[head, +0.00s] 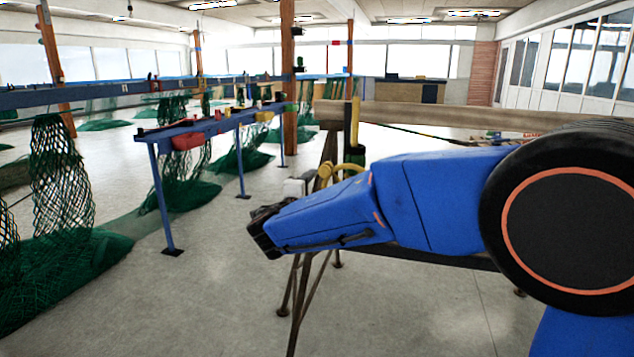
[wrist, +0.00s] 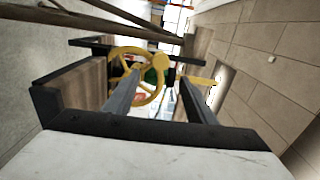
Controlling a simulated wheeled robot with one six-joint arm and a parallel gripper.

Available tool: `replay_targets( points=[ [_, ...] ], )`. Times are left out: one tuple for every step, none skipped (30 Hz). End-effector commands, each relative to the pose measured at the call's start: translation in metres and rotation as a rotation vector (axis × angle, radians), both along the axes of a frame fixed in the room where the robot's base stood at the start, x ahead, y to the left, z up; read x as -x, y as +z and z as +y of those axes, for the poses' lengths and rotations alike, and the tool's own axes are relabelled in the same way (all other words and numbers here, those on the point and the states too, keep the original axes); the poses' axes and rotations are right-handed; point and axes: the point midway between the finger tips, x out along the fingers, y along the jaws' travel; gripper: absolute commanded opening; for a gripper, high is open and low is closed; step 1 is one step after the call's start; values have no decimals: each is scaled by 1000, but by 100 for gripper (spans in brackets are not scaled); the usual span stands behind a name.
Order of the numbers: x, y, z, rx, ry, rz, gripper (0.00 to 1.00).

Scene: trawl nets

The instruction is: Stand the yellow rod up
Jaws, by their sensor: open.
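A yellow rod (head: 355,124) stands about upright in the head view, its lower end at a dark green-black holder (head: 355,155) behind my blue arm. In the wrist view, which is turned sideways, a yellow bar that looks like the rod (wrist: 203,81) shows beyond the right finger. A yellow wheel (head: 336,172) is just left of the holder; it also shows in the wrist view (wrist: 118,60). My gripper (wrist: 160,80) is open, with nothing seen held between its fingers. In the head view my gripper (head: 262,232) is at the left end of the arm, apart from the rod.
A wooden-beam bench (head: 440,115) runs behind my arm, with thin legs below. A blue net rack (head: 225,122) with red and yellow items and hanging green nets (head: 62,180) stands left. A wooden post (head: 289,80) rises behind. The floor between is clear.

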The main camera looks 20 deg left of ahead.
Motion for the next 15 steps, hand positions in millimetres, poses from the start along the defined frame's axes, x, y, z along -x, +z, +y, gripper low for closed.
replay_targets(
  points=[
    [11, -1, 1, 1, 3, 1, 51],
    [17, 0, 1, 1, 3, 1, 51],
    [24, 0, 2, 0, 4, 0, 51],
    [30, 0, 2, 0, 4, 0, 51],
    [34, 0, 2, 1, 3, 0, 51],
    [40, 0, 2, 1, 3, 1, 51],
    [45, -1, 2, 1, 3, 1, 51],
    [48, -1, 3, 0, 3, 1, 51],
    [53, -1, 3, 1, 2, 1, 51],
    [56, -1, 3, 1, 2, 1, 51],
    [58, -1, 3, 1, 2, 1, 51],
    [61, -1, 3, 1, 2, 1, 51],
    [62, -1, 3, 1, 2, 1, 51],
    [64, -1, 3, 1, 2, 1, 51],
    [65, -1, 3, 1, 2, 1, 51]
  ],
)
